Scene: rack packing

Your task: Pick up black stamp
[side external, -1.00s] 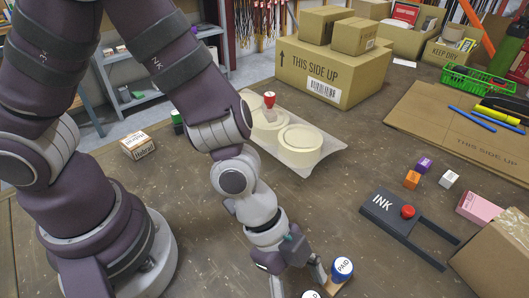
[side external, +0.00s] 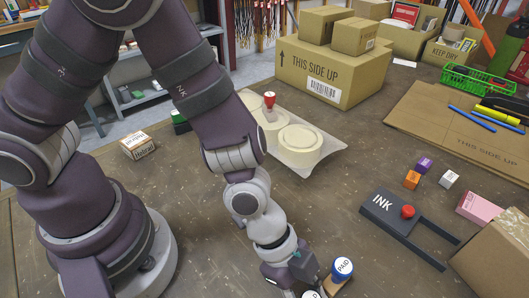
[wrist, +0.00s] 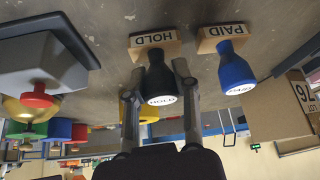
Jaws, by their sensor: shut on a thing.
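The black stamp (wrist: 158,83) has a wooden base marked HOLD and a white label on its top. In the wrist view it stands between the two fingers of my gripper (wrist: 157,78), which is shut on its handle. Its base is in line with the base of the blue PAID stamp (wrist: 234,69) and appears to rest on the table. In the side view my gripper's fingers are mostly hidden or cut off at the bottom edge. A partly cut-off white disc shows there beside the blue stamp (side external: 342,271).
The black INK pad (side external: 392,212) with a red knob lies to the right, with small coloured cubes (side external: 424,165) behind it. Cardboard boxes (side external: 310,68) stand behind. Bare table lies between.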

